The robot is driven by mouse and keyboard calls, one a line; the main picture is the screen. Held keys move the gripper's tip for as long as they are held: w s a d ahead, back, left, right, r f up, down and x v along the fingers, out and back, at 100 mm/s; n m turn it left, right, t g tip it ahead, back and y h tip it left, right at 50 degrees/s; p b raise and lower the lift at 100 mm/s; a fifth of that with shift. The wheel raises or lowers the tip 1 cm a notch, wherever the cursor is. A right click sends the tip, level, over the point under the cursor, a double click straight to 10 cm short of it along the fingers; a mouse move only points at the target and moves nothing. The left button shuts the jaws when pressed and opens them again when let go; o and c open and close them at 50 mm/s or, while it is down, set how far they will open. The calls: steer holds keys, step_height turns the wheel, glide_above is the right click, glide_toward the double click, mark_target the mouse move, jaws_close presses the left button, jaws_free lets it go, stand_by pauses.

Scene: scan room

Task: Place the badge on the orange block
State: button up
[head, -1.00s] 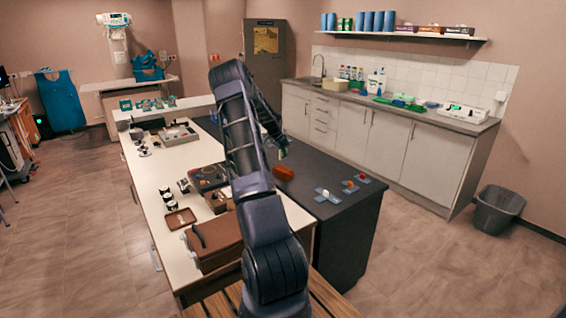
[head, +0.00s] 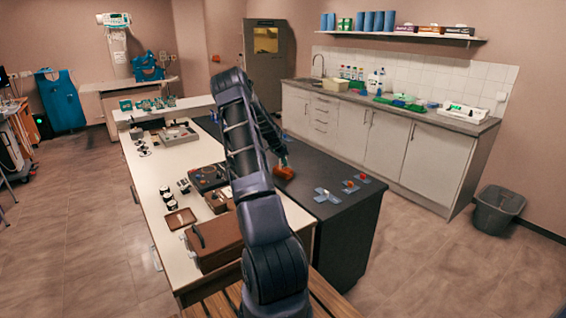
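The orange block (head: 285,174) lies on the dark counter, right of my forearm. My gripper (head: 284,163) is low, directly over the block. At this size I cannot tell whether its fingers touch the block, or whether they are open or shut. I cannot make out the badge for certain; anything between the fingers is too small to see.
A white worktop (head: 160,190) adjoins the dark counter (head: 335,170) on the left, holding a brown case (head: 215,240), a tray (head: 180,218) and small jars. My arm crosses the middle and hides part of both surfaces. The dark counter between block and markers is clear.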

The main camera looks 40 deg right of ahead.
steer(key=shift+o, duration=1.3)
steer(key=shift+r, duration=0.15)
steer(key=v, duration=1.2)
steer(key=s+a+r+n+t+y, duration=0.1)
steer(key=s+a+r+n, duration=0.2)
steer(key=s+a+r, duration=0.35)
steer(key=s+a+r+n+t+y, duration=0.15)
steer(key=s+a+r, duration=0.25)
steer(key=a+r, duration=0.55)
steer(key=s+a+r+n+y, duration=0.1)
steer(key=s+a+r+n, duration=0.4)
steer(key=a, duration=0.7)
steer(key=s+a+n, duration=0.2)
steer(key=s+a, duration=0.4)
steer(key=s, duration=0.3)
steer(key=s+a+n+t, duration=0.1)
steer(key=s+a+n, duration=0.2)
steer(key=s+a, duration=0.3)
steer(key=s+a+n+t, duration=0.1)
steer(key=s+a+n, duration=0.2)
steer(key=s, duration=1)
steer(key=shift+s+a+r+y, duration=0.35)
steer(key=shift+a+y, duration=0.1)
steer(key=shift+a, duration=1.45)
